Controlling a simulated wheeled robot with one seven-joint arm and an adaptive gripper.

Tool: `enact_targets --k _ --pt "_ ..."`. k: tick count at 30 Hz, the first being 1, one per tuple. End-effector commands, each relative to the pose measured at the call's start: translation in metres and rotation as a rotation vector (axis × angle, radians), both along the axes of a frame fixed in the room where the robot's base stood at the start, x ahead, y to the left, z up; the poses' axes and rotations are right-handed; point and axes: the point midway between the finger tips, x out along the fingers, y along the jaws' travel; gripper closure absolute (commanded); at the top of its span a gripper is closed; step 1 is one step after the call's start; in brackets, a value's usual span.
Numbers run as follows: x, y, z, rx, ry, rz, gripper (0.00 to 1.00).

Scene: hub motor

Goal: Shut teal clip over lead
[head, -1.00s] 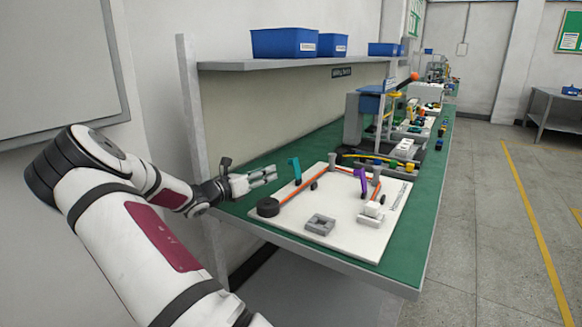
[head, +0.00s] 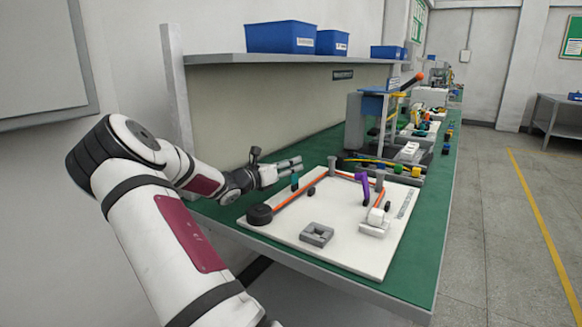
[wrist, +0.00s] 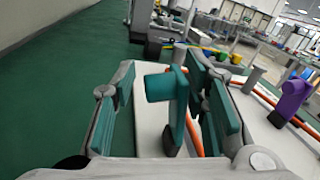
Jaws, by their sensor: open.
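The teal clip (head: 294,182) stands up from the white board beside the orange lead (head: 325,184); its upper part is hidden by my gripper in the head view. My gripper (head: 299,164) is open and low over the board at the clip. In the wrist view, the teal clip (wrist: 178,108) stands raised between my two open fingers (wrist: 160,68), nearer the right one. I cannot tell whether either finger touches it. The orange lead (wrist: 193,132) runs behind and beside the clip in that view.
A purple clip (head: 362,188) stands farther along the lead. A black round part (head: 260,214), a grey square block (head: 317,233) and a white block (head: 376,219) sit on the white board (head: 345,252). The wall panel is behind my arm.

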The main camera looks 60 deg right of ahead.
Motion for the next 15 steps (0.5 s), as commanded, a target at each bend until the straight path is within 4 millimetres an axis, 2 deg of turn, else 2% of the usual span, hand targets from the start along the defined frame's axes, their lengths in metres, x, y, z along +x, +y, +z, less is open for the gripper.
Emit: enact_targets --k 8,13,15 --pt "-0.0003 -0.0004 0.0003 0.000 -0.001 0.000 0.62" --pt "0.0004 -0.0004 0.0004 0.000 -0.001 0.002 1.00" --pt "0.0011 -0.0003 0.0001 0.000 -0.001 0.003 1.00"
